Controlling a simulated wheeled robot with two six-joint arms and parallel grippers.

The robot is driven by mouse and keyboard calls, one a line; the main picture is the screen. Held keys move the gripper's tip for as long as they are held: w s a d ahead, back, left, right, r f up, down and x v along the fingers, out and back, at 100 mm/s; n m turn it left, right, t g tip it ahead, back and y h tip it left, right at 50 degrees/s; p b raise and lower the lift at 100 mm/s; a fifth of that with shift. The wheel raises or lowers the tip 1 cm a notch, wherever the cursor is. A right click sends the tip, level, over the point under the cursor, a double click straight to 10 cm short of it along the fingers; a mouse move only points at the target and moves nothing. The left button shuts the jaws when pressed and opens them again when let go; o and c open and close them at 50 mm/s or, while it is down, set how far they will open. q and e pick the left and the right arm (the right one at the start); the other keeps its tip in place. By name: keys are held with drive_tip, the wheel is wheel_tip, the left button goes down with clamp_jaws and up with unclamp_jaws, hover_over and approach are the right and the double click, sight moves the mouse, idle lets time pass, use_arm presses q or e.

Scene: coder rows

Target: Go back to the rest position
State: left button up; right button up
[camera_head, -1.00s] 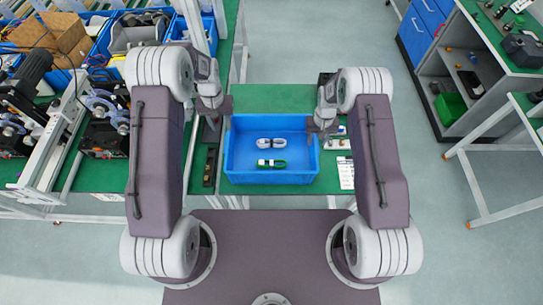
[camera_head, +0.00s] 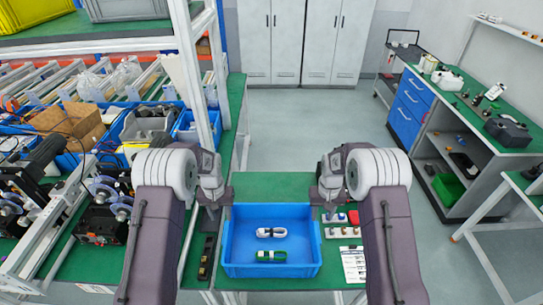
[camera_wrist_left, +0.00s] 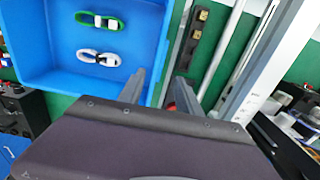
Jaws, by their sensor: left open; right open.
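The blue tray (camera_head: 232,245) stands on a green table between the grippers. In it lie a white-and-dark part (camera_head: 271,232) and a green-and-white part (camera_head: 271,256). Both also show in the left wrist view.
A white holder with small pieces (camera_head: 343,231) and a printed sheet (camera_head: 353,264) lie right of the tray. A dark strip (camera_head: 207,258) lies to its left. A crowded bench with machines and blue bins (camera_head: 190,127) fills the left. Open floor (camera_head: 310,130) lies beyond.

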use_arm(q)
drive_tip(key=shift+f, duration=0.1)
use_arm(e)
drive_tip(key=shift+f, duration=0.15)
use_arm(q)
drive_tip(key=s+f+t+b, duration=0.1)
drive_tip(key=s+f+b, duration=0.1)
drive_tip(key=s+b, duration=1.1)
drive_tip(key=s, duration=0.8)
drive_tip(key=shift+f, duration=0.25)
use_arm(e)
drive_tip(key=s+f+t, duration=0.1)
drive_tip(key=s+f, duration=0.1)
drive_tip(key=s, duration=1.9)
drive_tip(key=shift+f, duration=0.25)
use_arm(q)
drive_tip(key=shift+w+a, duration=0.1)
drive_tip(key=shift+w, duration=0.05)
use_arm(e)
drive_tip(key=shift+w+d, duration=0.1)
drive_tip(key=shift+w, duration=0.1)
drive_tip(key=shift+s, duration=0.15)
